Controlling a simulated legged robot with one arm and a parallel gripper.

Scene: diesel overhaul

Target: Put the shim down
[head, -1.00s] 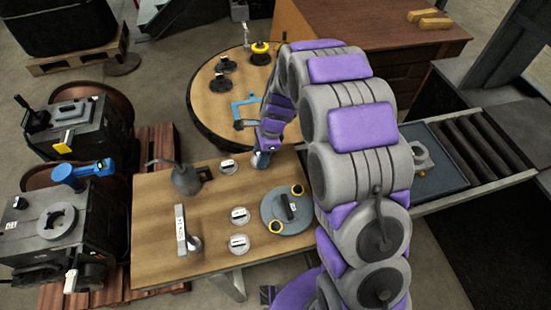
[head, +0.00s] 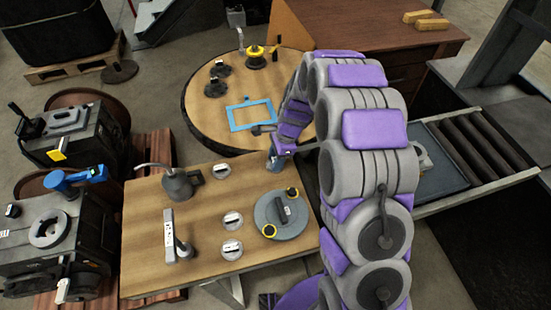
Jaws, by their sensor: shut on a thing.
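My gripper (head: 275,163) is low over the back right edge of the wooden workbench (head: 150,262), between the bench and the round table. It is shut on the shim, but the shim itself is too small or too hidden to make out. I cannot tell whether it touches the bench. Several pale round discs with dark slots lie on the bench; the nearest to my gripper is the back disc (head: 222,170), left of it and apart. A blue rectangular frame (head: 232,119) lies on the round table (head: 205,125), behind my gripper.
A roller conveyor (head: 485,160) is at the right.

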